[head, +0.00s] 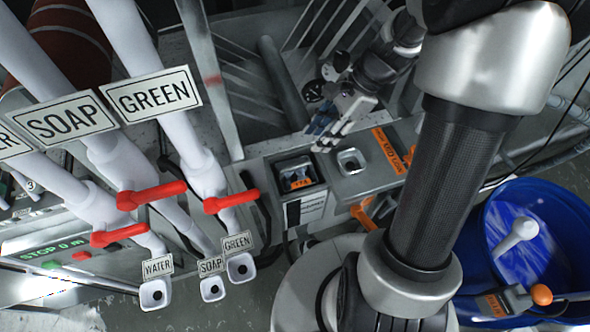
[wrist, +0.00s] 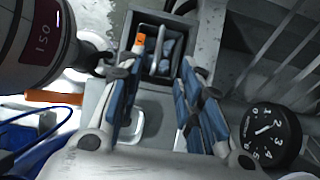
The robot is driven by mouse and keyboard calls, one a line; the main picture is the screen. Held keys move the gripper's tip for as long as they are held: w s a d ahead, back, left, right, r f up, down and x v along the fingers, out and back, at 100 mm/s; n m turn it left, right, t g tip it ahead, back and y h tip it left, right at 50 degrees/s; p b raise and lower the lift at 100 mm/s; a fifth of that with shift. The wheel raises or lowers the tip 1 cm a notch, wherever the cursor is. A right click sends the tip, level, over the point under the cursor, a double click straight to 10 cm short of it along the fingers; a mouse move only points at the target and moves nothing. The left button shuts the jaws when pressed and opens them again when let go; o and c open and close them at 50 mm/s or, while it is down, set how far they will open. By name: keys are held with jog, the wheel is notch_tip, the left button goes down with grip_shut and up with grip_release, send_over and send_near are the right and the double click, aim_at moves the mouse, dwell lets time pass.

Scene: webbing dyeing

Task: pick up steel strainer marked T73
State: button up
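A small steel strainer with an orange tag (head: 300,184) sits in a dark square opening of the grey bench. The tag seems to start with T7, but its last character is too small to read. In the wrist view, a steel piece with an orange tag (wrist: 139,42) lies in a dark compartment beyond the fingertips. My gripper (head: 337,128) is above the bench, near the strainer and a pale square socket. In the wrist view its blue-padded fingers (wrist: 160,85) are apart with nothing between them. I cannot tell whether the fingers touch the bench.
A pale square socket (head: 351,161) is right of the strainer's opening. A blue tub (head: 560,215) stands at right, with another orange-tagged tool (head: 494,303) at its rim. White pipes with red valve handles (head: 152,194) fill the left. A dial (wrist: 271,134) is beside my fingers.

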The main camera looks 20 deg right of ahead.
aim_at(297, 165)
jog(key=b+x, duration=0.1)
jog(key=x, duration=0.6)
jog(key=shift+a+f+b, duration=0.15)
jog(key=shift+f+b, duration=0.15)
jog(key=b+x, duration=0.1)
jog(key=x, duration=0.4)
jog(key=shift+f+b, duration=0.2)
jog(key=shift+b, duration=0.15)
jog(key=shift+r, duration=0.1)
grip_shut()
